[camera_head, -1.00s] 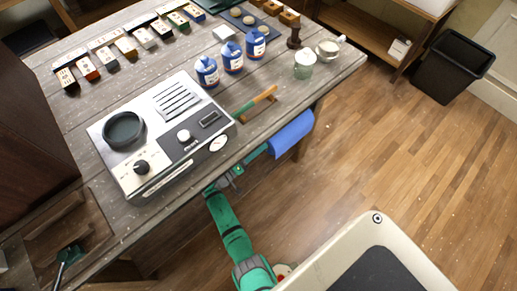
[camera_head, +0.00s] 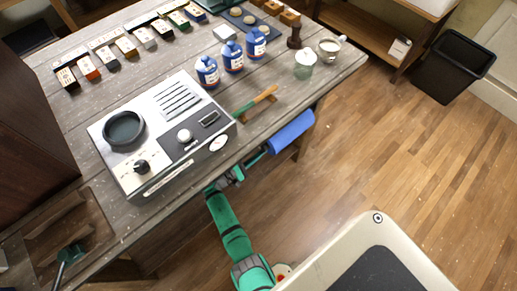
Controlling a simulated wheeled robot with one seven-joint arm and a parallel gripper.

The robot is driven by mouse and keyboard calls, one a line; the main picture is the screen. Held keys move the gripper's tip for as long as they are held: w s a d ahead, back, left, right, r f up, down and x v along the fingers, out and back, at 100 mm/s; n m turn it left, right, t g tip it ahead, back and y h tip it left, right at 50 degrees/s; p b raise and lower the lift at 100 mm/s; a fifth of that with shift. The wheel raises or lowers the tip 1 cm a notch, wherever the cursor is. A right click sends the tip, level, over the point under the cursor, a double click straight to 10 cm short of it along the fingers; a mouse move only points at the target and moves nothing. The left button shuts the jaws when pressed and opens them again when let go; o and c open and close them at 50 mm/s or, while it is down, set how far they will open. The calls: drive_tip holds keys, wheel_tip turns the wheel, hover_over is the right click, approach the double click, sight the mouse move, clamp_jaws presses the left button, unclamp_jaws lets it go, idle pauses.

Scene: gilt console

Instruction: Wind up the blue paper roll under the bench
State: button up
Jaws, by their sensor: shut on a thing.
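The blue paper roll (camera_head: 291,132) hangs under the right front edge of the wooden bench (camera_head: 330,78), with a blue face of paper showing below the edge. My arm reaches up from below to the bench's front edge. My gripper (camera_head: 256,159) is at the left end of the roll, partly hidden under the bench edge. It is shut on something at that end. The fingertips and the exact part they hold are too small and covered to make out.
On the bench stand a grey and white machine (camera_head: 160,135), a wooden-handled tool (camera_head: 256,101), several blue bottles (camera_head: 233,57), a glass jar (camera_head: 304,64) and a cup (camera_head: 329,48). A black bin (camera_head: 452,66) stands at upper right. The wooden floor (camera_head: 400,160) is clear.

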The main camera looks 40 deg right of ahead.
drive_tip(key=shift+f+n, duration=0.1)
drive_tip(key=shift+n, duration=1.8)
drive_tip(key=o, duration=1.1)
drive_tip(key=shift+c, duration=0.2)
drive_tip(key=shift+a, duration=0.1)
drive_tip(key=a, duration=1)
drive_tip(key=shift+s+a, duration=0.35)
drive_tip(key=shift+s, duration=0.1)
drive_tip(key=shift+f, duration=0.1)
